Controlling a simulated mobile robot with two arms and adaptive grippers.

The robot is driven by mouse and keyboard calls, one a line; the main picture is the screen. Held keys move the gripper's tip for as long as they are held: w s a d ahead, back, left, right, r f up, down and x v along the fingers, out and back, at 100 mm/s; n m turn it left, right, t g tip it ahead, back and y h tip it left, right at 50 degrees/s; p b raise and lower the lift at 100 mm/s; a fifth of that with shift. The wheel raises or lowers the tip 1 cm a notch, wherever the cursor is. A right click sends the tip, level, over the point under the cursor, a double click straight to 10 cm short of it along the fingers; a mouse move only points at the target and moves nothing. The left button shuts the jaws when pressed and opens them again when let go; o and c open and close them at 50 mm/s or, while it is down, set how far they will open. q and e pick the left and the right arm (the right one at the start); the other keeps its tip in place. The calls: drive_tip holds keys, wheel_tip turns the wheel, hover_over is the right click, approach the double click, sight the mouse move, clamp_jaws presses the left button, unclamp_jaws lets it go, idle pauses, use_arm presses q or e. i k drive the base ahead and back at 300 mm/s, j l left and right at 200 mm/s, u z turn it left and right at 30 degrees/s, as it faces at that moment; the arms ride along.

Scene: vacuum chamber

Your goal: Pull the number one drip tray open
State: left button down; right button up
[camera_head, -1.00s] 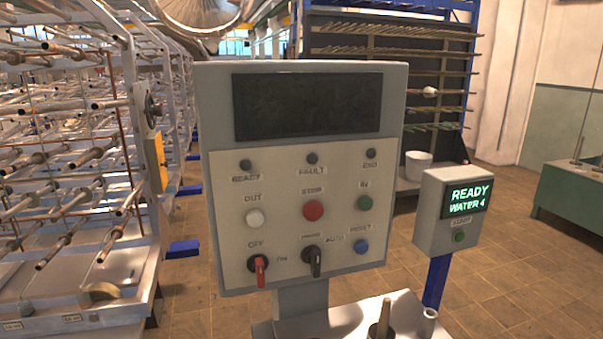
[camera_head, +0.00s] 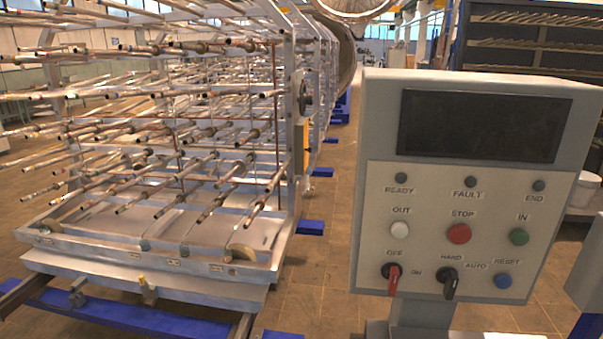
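A metal rack carriage with many rods stands at the left, and a shallow metal drip tray (camera_head: 120,262) runs along its bottom. Small labels sit on the tray's front edge, too small to read, so I cannot tell which part is number one. A small brass-coloured fitting (camera_head: 147,288) shows below the front edge. A round tan disc (camera_head: 243,252) stands at the tray's right end. Neither of my grippers is in view.
A grey control panel (camera_head: 365,200) with buttons and two switches stands close at the right. Blue floor rails (camera_head: 110,312) run under the carriage. Tiled floor (camera_head: 325,250) is clear between carriage and panel. A white bucket (camera_head: 583,190) is at the far right.

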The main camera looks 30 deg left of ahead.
sight(137, 220)
drive_tip(key=k+j, duration=0.1)
drive_tip(key=j, duration=0.4)
drive_tip(key=k+j, duration=0.1)
drive_tip(key=j, duration=0.85)
drive_tip(key=k+j, duration=0.15)
drive_tip(key=j, duration=0.35)
drive_tip(key=k+j, duration=0.1)
drive_tip(key=j, duration=0.4)
drive_tip(key=k+j+z, duration=0.1)
drive_tip(key=j, duration=0.4)
drive_tip(key=k+j, duration=0.1)
drive_tip(key=j, duration=0.85)
drive_tip(key=k+j, duration=0.15)
drive_tip(key=j, duration=0.3)
drive_tip(key=k+j+z, duration=0.1)
drive_tip(key=j, duration=0.4)
drive_tip(key=k+j, duration=0.1)
drive_tip(key=j, duration=0.35)
drive_tip(key=k+j, duration=0.1)
drive_tip(key=j, duration=0.4)
drive_tip(key=k+j, duration=0.1)
drive_tip(key=j, duration=0.35)
drive_tip(key=k+j, duration=0.1)
drive_tip(key=j, duration=0.35)
drive_tip(key=j+z, duration=0.25)
drive_tip(key=j, duration=4)
